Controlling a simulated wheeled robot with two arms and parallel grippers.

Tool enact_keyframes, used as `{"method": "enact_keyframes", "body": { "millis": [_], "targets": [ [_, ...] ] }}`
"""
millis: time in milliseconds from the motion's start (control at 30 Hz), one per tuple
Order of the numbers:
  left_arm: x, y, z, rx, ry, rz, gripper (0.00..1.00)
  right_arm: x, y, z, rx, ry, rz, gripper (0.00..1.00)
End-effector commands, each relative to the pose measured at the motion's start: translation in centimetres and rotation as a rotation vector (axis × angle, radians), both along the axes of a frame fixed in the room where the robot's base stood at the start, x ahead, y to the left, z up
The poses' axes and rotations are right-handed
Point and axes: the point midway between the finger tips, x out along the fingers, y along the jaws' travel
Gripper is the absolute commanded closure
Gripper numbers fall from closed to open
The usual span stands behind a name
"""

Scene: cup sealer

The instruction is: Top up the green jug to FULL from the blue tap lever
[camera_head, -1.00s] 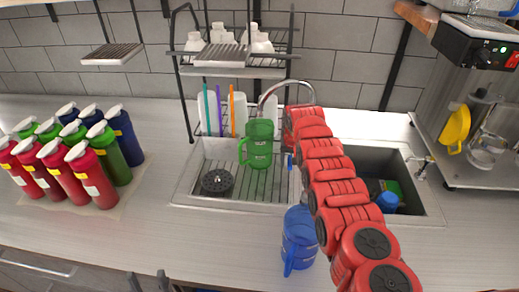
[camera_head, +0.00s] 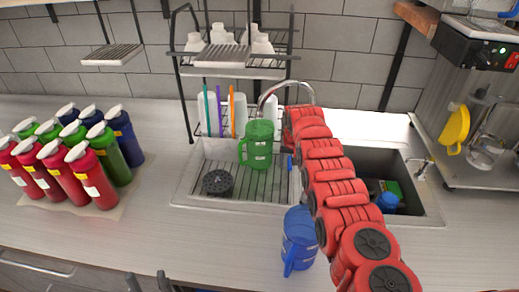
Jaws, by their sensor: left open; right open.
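The green jug (camera_head: 257,147) stands upright on the ribbed drainer, below the tap's curved spout (camera_head: 289,84), its handle to the left. Its body looks solid green; the marks and water level are too small to read. A small blue part, seemingly the blue tap lever (camera_head: 291,162), shows just left of my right arm. My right arm reaches from the lower right to the tap and hides its own gripper and most of the tap. My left gripper (camera_head: 149,283) is open and empty at the bottom edge, its dark fingertips apart, away from the jug.
A blue jug (camera_head: 299,240) stands on the counter in front of the sink. A dark round perforated piece (camera_head: 217,183) lies left of the green jug. Several coloured bottles (camera_head: 75,158) stand at left. A rack (camera_head: 235,72) stands behind the sink. The left-front counter is clear.

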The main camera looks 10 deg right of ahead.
Motion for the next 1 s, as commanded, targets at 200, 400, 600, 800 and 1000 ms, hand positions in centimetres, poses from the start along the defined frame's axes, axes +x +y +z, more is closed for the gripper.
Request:
{"method": "enact_keyframes", "body": {
  "millis": [200,400,600,800,1000],
  "targets": [
    [0.0,0.0,1.6,0.0,0.0,0.0,0.47,0.0,0.0,2.3,0.0,-0.001,0.0,0.35],
    [0.0,0.0,2.3,0.0,0.0,0.0,0.47,0.1,0.0,4.8,0.0,-0.003,0.0,0.35],
    [0.0,0.0,2.2,0.0,0.0,0.0,0.47,0.1,0.0,7.1,0.0,-0.003,0.0,0.35],
    [0.0,0.0,2.2,0.0,0.0,0.0,0.47,0.0,0.0,8.0,0.0,0.0,0.0,0.35],
    [0.0,0.0,2.2,0.0,0.0,0.0,0.47,0.0,0.0,7.9,0.0,0.0,0.0,0.35]
  ]
}}
